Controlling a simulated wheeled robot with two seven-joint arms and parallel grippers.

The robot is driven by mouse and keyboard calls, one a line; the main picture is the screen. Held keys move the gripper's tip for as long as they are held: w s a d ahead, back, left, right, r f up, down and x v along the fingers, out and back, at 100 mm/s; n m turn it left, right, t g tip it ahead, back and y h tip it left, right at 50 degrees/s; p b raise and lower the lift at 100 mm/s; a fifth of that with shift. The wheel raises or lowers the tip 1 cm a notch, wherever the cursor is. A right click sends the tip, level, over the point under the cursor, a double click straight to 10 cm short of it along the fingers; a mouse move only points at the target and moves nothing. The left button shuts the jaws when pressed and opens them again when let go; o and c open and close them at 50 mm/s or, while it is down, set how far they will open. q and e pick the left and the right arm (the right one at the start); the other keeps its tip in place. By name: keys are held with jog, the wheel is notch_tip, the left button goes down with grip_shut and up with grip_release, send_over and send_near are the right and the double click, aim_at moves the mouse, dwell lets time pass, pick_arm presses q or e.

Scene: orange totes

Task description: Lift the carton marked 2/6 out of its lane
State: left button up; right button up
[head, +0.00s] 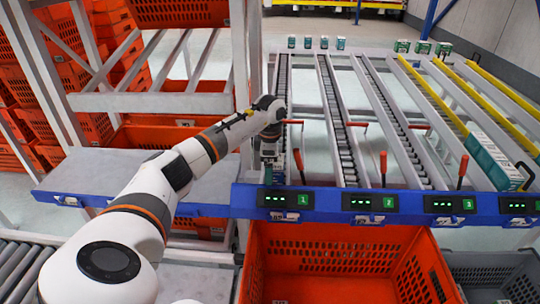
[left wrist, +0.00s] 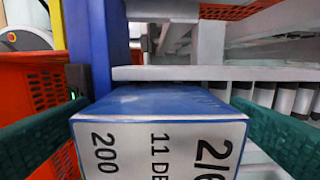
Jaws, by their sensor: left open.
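The carton marked 2/6 (left wrist: 160,102) fills the lower middle of the left wrist view. It has a blue top and a white face printed 200, 11 DE and 2/6; its lower part is out of frame. My left gripper (head: 269,165) is over the front end of lane 1 in the head view, where the arm and gripper hide most of what is below. In the left wrist view its green fingers stand open on either side of the carton. I cannot tell whether either finger touches it. My right gripper is not in view.
A blue front rail (head: 335,203) with green displays runs below the lanes. Red levers (head: 383,165) stand between lanes. A white-green carton (head: 492,160) sits at the right. An empty orange tote (head: 345,260) is in front, a grey tote (head: 495,275) beside it. A grey upright (head: 245,80) stands close left.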

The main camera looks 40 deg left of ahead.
pick_arm(q)
jog(key=shift+f, duration=0.15)
jog(key=shift+c, duration=0.3)
jog(key=c, duration=1.1)
notch_tip(320, 180, up, 12)
jog(key=p, duration=0.9)
jog(key=shift+f, duration=0.2)
jog(key=s+d, duration=0.5)
jog(key=s, duration=0.2)
jog(key=s+d+p, duration=0.1)
jog(key=s+d, duration=0.5)
jog(key=s+d+p, duration=0.1)
jog(key=s+d, duration=0.5)
jog(key=s, duration=0.1)
jog(key=shift+s+d, duration=0.15)
jog(key=shift+s, duration=0.15)
